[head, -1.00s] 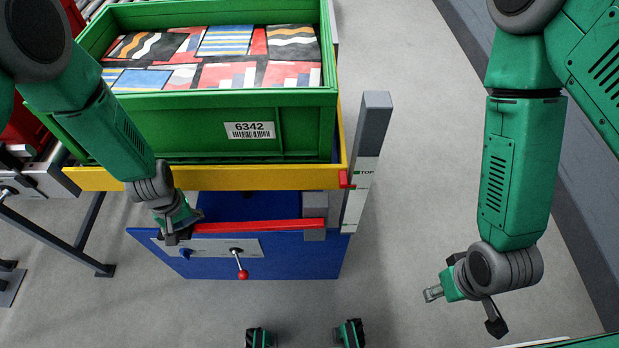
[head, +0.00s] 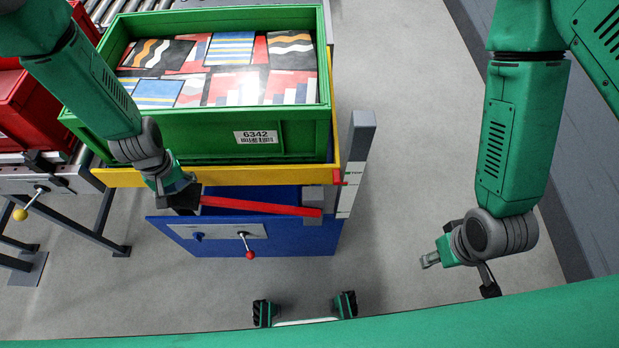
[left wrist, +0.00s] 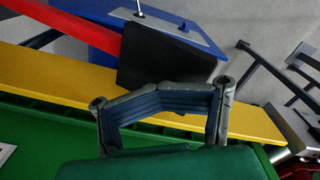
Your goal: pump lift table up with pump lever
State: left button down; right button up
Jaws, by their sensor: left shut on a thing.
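The blue lift table (head: 280,238) has a yellow top frame (head: 120,177) and carries a green crate (head: 200,135). The red pump lever (head: 262,207) runs from a grey block at the right, its left end tilted up. My left gripper (head: 184,203) is shut on the lever's black grip; finger contact is partly hidden. In the left wrist view, the red lever (left wrist: 75,25) and black grip (left wrist: 165,55) lie beyond my gripper (left wrist: 160,105). A red pointer (head: 337,176) sits near the TOP mark on the grey post (head: 360,140). My right gripper (head: 458,275) is open and empty.
A small red-knobbed lever (head: 249,254) sticks out of the table's front panel. A roller conveyor with red crates (head: 40,110) stands at the left, with a yellow-knobbed handle (head: 20,214). The floor at the right is clear up to the wall.

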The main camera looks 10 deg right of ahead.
pick_arm(q)
jog(key=shift+f, duration=0.1)
dwell(0.4)
notch_tip(320, 180, up, 5)
jog(key=p, duration=0.4)
dwell(0.4)
